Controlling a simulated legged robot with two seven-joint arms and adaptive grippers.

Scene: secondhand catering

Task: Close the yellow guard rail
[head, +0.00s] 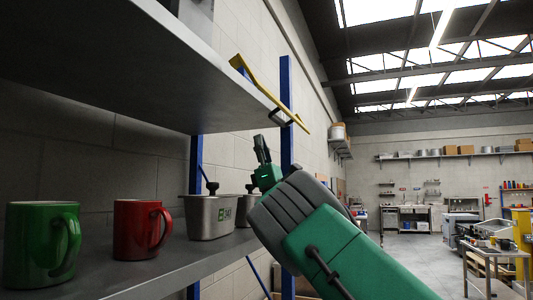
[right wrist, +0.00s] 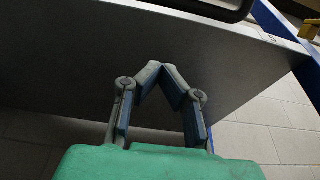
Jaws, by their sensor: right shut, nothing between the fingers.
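The yellow guard rail (head: 256,82) is a thin bar at the outer edge of the upper shelf (head: 130,62), by the blue post. It slopes down to the right and stands out from the shelf edge. A small dark bracket or handle sits near its lower end. In the right wrist view a yellow piece (right wrist: 311,30) shows at the top right corner; I cannot tell which part of the rail it is. My right gripper (head: 262,146) is just below the rail and apart from it. In the right wrist view its fingertips (right wrist: 161,70) meet, shut and empty, in front of a grey shelf surface.
The lower shelf (head: 175,262) holds a green mug (head: 28,245), a red mug (head: 132,230) and metal containers (head: 208,217). Blue posts (head: 287,110) stand beside my right arm. Open room with benches lies to the right.

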